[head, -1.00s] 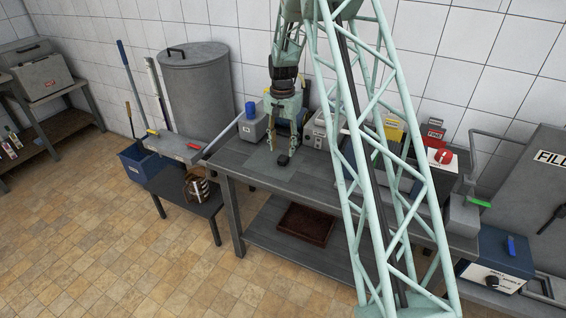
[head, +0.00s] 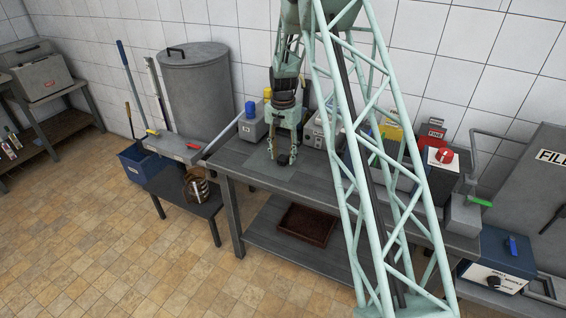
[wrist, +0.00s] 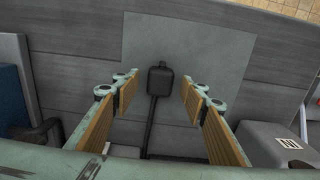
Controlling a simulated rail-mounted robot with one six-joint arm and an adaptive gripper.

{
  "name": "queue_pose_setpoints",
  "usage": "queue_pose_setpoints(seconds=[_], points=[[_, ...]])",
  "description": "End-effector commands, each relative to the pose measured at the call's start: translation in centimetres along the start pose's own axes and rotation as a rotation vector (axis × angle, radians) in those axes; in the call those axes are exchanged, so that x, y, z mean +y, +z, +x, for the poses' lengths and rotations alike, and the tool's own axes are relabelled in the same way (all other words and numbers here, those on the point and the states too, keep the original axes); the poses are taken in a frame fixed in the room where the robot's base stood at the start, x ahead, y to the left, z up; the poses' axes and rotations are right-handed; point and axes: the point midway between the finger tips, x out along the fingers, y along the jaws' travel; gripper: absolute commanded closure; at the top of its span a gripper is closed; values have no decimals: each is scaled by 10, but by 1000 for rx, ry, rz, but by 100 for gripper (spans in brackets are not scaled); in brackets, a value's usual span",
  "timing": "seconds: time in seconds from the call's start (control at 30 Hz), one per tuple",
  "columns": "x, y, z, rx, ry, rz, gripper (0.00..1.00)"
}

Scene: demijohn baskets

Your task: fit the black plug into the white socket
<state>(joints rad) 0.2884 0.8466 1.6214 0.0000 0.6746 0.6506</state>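The black plug (head: 283,160) lies on the grey workbench (head: 262,172), near its front edge. In the wrist view the plug (wrist: 160,80) sits on a lighter grey patch, with its black cable (wrist: 150,125) running toward the bottom of the picture. My gripper (head: 282,156) is open and points down over the plug. In the wrist view its tan-padded fingers (wrist: 158,92) stand on both sides of the plug, with a clear gap on each side. I cannot tell for certain which object is the white socket.
A grey box with a blue cap (head: 252,127) stands left of my gripper, and a pale box (head: 316,132) behind it to the right. A white box with a red knob (head: 441,159) is further right. A brown tray (head: 306,225) lies on the lower shelf.

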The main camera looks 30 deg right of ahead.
Motion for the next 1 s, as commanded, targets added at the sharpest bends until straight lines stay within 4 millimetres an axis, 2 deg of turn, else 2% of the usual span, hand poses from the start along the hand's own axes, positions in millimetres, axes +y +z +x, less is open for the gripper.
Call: queue_pose_setpoints(seconds=[0.2,0.77,1.0], points=[[0,0,13,1,-1,0,60],[0,0,14,1,-1,0,60],[0,0,14,1,-1,0,81]])
